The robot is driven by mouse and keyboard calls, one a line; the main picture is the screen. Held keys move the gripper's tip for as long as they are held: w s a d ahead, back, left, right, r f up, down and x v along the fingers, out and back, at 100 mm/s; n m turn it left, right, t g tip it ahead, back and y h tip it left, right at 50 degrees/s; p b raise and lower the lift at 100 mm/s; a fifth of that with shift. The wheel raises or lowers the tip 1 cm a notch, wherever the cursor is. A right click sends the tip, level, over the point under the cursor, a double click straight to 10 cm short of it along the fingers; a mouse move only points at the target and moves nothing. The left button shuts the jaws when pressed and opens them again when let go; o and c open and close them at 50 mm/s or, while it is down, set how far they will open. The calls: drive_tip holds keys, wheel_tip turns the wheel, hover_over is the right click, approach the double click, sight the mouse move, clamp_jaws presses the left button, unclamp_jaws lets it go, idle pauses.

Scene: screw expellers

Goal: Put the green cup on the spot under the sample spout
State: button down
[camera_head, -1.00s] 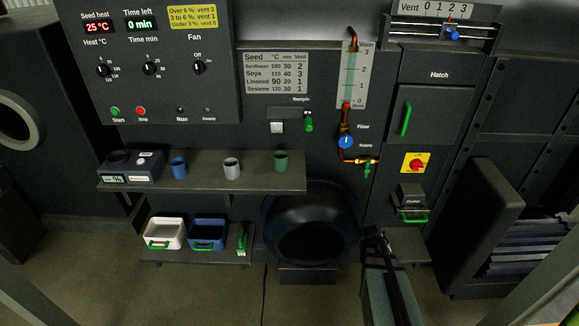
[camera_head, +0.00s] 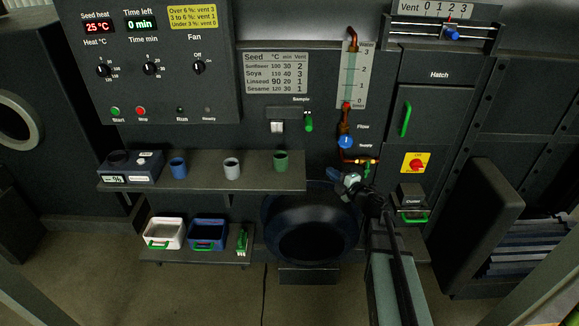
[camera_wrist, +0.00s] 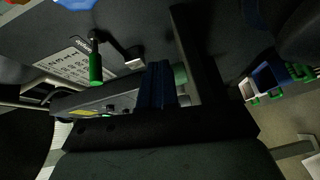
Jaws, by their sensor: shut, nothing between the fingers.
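The green cup (camera_head: 281,161) stands upright at the right end of the upper shelf. The white sample spout (camera_head: 277,126) is on the machine wall above it, just left of a green lever (camera_head: 309,122). The shelf area below the spout shows no separate marking that I can make out.
A blue cup (camera_head: 179,167), a grey cup (camera_head: 232,168) and a scale (camera_head: 130,166) share the upper shelf (camera_head: 205,183). White and blue bins (camera_head: 207,234) sit on the lower shelf. The copper pipe and blue flow knob (camera_head: 346,142) are just above my gripper.

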sight(286, 154)
drive_tip(key=s+a+r+n+g+y, duration=0.1)
drive_tip(key=s+a+n+g+y, duration=0.4)
drive_tip(key=s+a+n, duration=0.1)
drive_tip(key=x, duration=1)
drive_tip(key=shift+r, duration=0.25)
drive_tip(key=shift+w+a, duration=0.15)
drive_tip(key=shift+w, duration=0.4)
drive_tip(key=shift+w+a, duration=0.15)
drive_tip(key=shift+w, duration=0.4)
drive_tip(key=shift+w+a, duration=0.2)
drive_tip(key=shift+w, duration=0.55)
drive_tip(key=w, duration=0.2)
drive_tip(key=w+a, duration=0.1)
drive_tip(key=w, duration=0.4)
drive_tip(key=shift+w+a, duration=0.2)
drive_tip(key=shift+a, duration=0.15)
drive_tip(key=shift+s, duration=0.1)
